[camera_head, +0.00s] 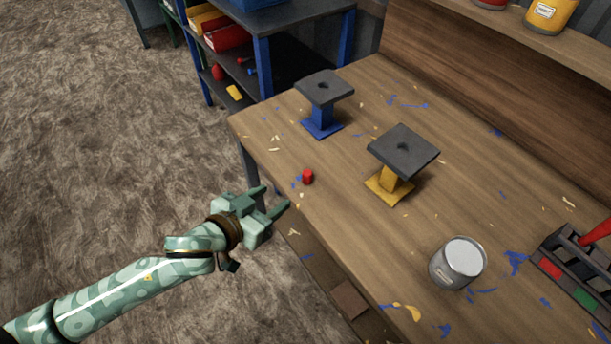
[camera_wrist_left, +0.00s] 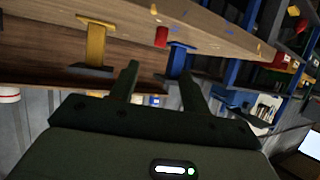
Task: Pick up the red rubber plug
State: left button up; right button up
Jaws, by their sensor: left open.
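The red rubber plug (camera_head: 308,177) is a small red cylinder near the left front edge of the wooden workbench (camera_head: 470,150). It also shows in the left wrist view (camera_wrist_left: 161,37), above the fingertips and beside the blue stand. My left gripper (camera_head: 276,199) is open and empty, off the bench's front edge, a little left of and nearer than the plug. Its two fingers (camera_wrist_left: 160,82) show apart in the left wrist view, with nothing between them touching. My right gripper is not in view.
A blue stand (camera_head: 322,118) and a yellow stand (camera_head: 388,186), both with dark tops, stand behind the plug. A grey can (camera_head: 457,263) and a dark tool caddy (camera_head: 575,262) are to the right. Paint chips litter the bench. A shelf unit (camera_head: 262,50) stands behind.

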aim_at(304, 179)
pick_arm(q)
jog(key=b+x, duration=0.3)
jog(key=x, duration=0.6)
jog(key=shift+w+d+f, duration=0.15)
jog(key=shift+w+f, duration=0.1)
jog(key=shift+f, duration=0.05)
jog(key=b+x, duration=0.1)
jog(key=x, duration=0.1)
jog(key=b+x, duration=0.2)
jog(key=x, duration=0.1)
jog(key=shift+s+f, duration=0.15)
jog(key=shift+f, duration=0.15)
jog(key=shift+r, duration=0.2)
grip_shut()
